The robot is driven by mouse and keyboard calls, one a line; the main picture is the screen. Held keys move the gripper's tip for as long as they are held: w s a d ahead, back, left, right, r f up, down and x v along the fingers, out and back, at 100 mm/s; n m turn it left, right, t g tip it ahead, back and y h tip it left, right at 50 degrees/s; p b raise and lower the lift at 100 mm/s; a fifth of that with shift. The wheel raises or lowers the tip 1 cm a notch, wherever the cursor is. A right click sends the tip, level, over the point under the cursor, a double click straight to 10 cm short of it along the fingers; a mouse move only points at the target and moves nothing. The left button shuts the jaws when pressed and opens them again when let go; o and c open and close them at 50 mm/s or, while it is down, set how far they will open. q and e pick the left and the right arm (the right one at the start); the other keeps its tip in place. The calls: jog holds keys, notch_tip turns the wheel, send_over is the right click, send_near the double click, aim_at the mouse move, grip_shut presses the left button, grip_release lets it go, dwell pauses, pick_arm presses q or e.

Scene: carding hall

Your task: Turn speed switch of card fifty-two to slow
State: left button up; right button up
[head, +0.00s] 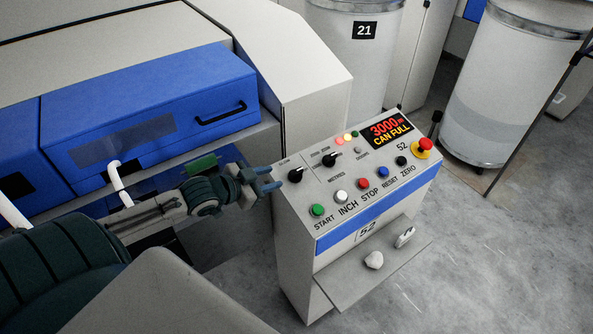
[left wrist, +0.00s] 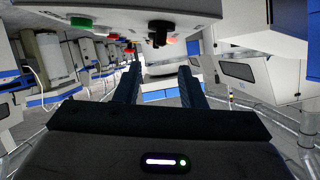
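The control box of card fifty-two (head: 300,235) stands in the middle of the head view, marked 52. Its sloping panel has two black rotary knobs. The left knob (head: 295,175) is nearest my gripper, and the right knob (head: 331,159) sits beside lettering on metres. The small lettering by the left knob is too small to read surely, as is its setting. A black knob (left wrist: 158,33) shows beyond the fingers in the left wrist view. My left gripper (head: 264,180) is just left of the panel, fingers apart and empty, not touching a knob. My right gripper is not in view.
A display (head: 388,131) reads 3000m CAN FULL. A shelf (head: 345,285) juts below. Blue machine covers (head: 150,100) lie behind my left arm.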

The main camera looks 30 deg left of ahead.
aim_at(295, 172)
pick_arm(q)
jog(key=x, duration=1)
jog(key=shift+w+f+b, duration=0.15)
jog(key=shift+w+b, duration=0.1)
jog(key=shift+b, duration=0.15)
jog(key=shift+c, duration=0.5)
grip_shut()
